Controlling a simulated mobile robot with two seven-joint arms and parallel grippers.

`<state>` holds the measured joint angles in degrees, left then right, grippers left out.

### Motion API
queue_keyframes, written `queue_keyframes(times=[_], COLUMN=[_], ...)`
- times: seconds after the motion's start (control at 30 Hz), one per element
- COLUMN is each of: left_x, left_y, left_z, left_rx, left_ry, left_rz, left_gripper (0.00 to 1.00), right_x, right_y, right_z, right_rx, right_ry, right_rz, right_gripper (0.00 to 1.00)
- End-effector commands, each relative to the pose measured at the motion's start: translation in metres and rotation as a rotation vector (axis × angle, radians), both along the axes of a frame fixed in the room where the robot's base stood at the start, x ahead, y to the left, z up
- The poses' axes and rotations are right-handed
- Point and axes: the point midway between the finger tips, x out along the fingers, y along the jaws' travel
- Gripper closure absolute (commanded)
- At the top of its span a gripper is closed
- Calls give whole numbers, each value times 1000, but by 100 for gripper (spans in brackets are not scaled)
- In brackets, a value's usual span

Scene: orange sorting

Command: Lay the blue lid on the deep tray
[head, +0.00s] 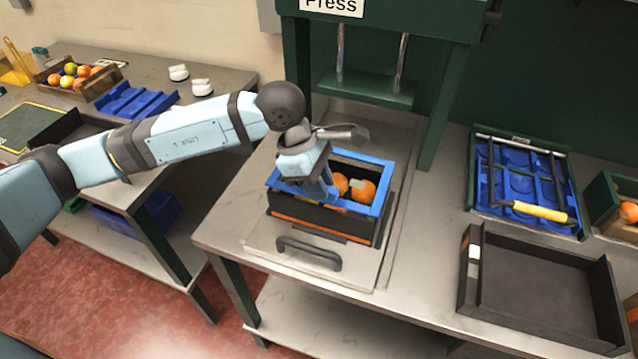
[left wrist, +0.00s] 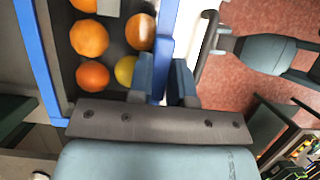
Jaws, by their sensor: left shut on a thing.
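The blue lid (head: 383,189) is an open rectangular frame, at the top of the dark deep tray (head: 318,226) under the press in the head view. It looks roughly lined up with the tray's rim; I cannot tell whether it touches all round. Oranges (head: 364,190) show through its opening. My left gripper (head: 327,190) is at the lid's near side. In the left wrist view, its fingers (left wrist: 166,82) are shut on one bar of the lid, whose opposite bar (left wrist: 37,65) runs along the left. My right gripper is not in view.
The tray stands on a metal plate with a black handle (head: 308,252) in front. The green press (head: 365,88) rises behind it. The left table holds a fruit crate (head: 112,78).

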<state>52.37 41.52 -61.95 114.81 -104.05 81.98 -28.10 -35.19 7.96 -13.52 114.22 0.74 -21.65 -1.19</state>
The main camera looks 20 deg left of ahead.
Motion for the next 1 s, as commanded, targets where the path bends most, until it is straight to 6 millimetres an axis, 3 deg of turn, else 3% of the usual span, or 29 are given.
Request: queue_keyframes(times=[0.87,0.9,1.0], left_x=[0,0,0], left_y=[0,0,0], left_z=[0,0,0], left_rx=[-1,-1,-1], left_ry=[0,0,0], left_rz=[0,0,0], left_gripper=[100,74,52], right_x=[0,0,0], right_y=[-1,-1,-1], right_z=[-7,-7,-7], right_rx=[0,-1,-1], right_ry=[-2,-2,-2], right_rz=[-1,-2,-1], right_gripper=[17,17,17])
